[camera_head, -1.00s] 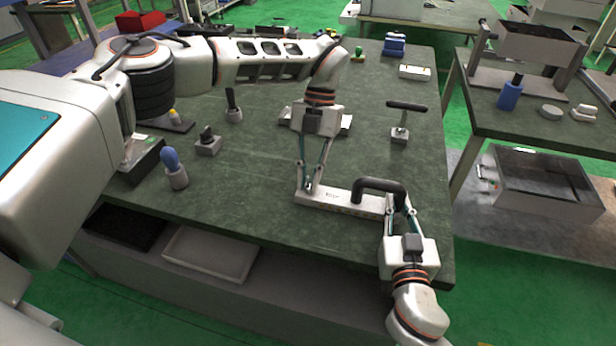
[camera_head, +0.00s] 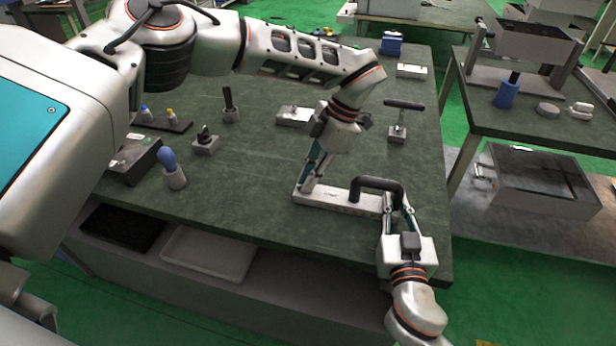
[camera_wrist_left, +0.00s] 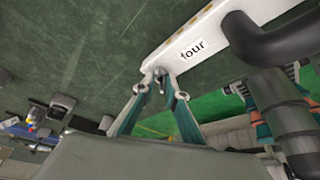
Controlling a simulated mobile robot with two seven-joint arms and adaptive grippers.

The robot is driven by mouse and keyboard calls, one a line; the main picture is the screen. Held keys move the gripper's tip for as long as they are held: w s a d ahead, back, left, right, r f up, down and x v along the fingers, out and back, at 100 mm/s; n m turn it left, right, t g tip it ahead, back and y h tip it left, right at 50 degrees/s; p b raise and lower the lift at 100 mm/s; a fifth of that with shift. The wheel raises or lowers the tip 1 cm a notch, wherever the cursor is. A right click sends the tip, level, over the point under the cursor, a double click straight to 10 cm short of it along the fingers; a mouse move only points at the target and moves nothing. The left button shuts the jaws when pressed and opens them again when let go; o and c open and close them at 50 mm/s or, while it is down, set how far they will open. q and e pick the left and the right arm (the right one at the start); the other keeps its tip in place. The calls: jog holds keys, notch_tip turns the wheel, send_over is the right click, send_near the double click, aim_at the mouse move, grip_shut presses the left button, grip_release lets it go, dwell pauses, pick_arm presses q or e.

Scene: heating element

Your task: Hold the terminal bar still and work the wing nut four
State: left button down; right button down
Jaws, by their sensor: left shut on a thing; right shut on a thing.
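The terminal bar (camera_head: 336,200) is a pale bar lying near the front edge of the bench, with a black arched handle (camera_head: 378,183) near its right end. In the left wrist view the bar (camera_wrist_left: 215,28) carries a label reading "four" (camera_wrist_left: 192,49). My left gripper (camera_head: 307,187) is at the bar's left end, its wrist tilted. In the wrist view its fingers (camera_wrist_left: 163,80) are shut around a small metal piece, seemingly the wing nut (camera_wrist_left: 162,72), beside the label. My right gripper (camera_head: 397,208) is shut on the bar's right end. Its exact contact is partly hidden.
A T-handled tool in a block (camera_head: 400,120) stands behind the bar. A blue-topped item (camera_head: 170,165), a small grey block (camera_head: 206,142) and a black post (camera_head: 230,104) stand to the left. The bench between them and the bar is clear.

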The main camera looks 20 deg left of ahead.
pick_arm(q)
jog(key=m+t, duration=0.1)
jog(key=m, duration=0.1)
jog(key=m+t, duration=0.1)
jog(key=m, duration=0.2)
jog(key=shift+s+m+y, duration=0.15)
jog(key=shift+m+y, duration=0.15)
jog(key=shift+y, duration=0.1)
jog(key=m+t, duration=0.2)
jog(key=m, duration=0.3)
jog(key=shift+s, duration=0.15)
jog(key=shift+m, duration=0.3)
jog(key=shift+h, duration=0.3)
jog(key=c, duration=2)
grip_release()
jog(key=shift+c, duration=0.2)
jog(key=shift+d, duration=0.1)
jog(key=v, duration=1.2)
jog(key=shift+s, duration=0.25)
